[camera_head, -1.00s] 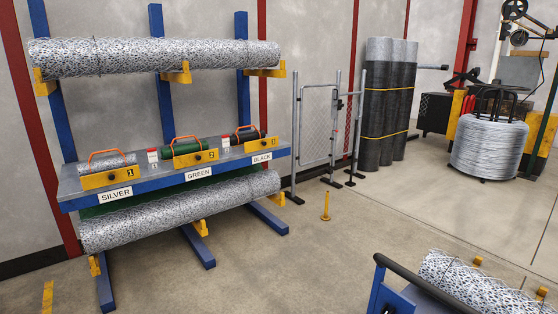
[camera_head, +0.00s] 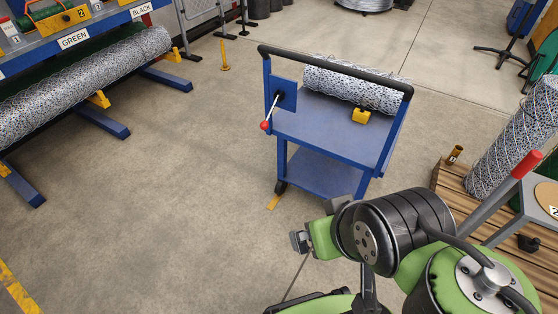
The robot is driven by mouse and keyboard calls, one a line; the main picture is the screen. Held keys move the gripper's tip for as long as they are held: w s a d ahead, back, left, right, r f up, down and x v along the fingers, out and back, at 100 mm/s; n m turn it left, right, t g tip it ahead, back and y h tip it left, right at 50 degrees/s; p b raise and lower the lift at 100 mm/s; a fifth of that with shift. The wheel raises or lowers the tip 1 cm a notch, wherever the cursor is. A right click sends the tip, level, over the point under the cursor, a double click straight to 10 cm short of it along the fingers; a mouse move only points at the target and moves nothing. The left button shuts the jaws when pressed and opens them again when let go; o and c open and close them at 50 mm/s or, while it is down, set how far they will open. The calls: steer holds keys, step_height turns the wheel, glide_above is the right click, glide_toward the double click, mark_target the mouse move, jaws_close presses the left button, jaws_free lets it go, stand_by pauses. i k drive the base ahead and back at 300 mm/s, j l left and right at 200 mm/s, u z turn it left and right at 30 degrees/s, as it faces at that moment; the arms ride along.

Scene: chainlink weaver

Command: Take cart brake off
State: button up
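A blue cart (camera_head: 325,132) with a black push handle (camera_head: 330,67) stands right of centre in the head view. A lever with a red ball knob (camera_head: 265,125) sits on a blue plate at the cart's left side; it slants down and left from a black pivot. A roll of wire mesh (camera_head: 352,84) lies on the cart top beside a yellow block (camera_head: 361,116). My gripper (camera_head: 298,241) is in front of the cart, lower in the picture, apart from the lever. Its fingers are small and partly hidden by the wrist, so its opening is unclear.
A rack with mesh rolls (camera_head: 80,85) stands at the left, its blue feet reaching onto the floor. A yellow post (camera_head: 224,56) stands behind. At right is a wooden pallet (camera_head: 455,190) with an upright mesh roll. The floor left of the cart is clear.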

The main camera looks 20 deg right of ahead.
mark_target(264, 126)
steer(key=k, duration=0.15)
steer(key=i+u, duration=0.25)
steer(key=u, duration=0.2)
steer(key=i+u, duration=0.25)
steer(key=u, duration=0.2)
steer(key=i+l+u, duration=0.15)
steer(key=u, duration=0.25)
steer(key=i+l+u, duration=0.25)
steer(key=u, duration=0.2)
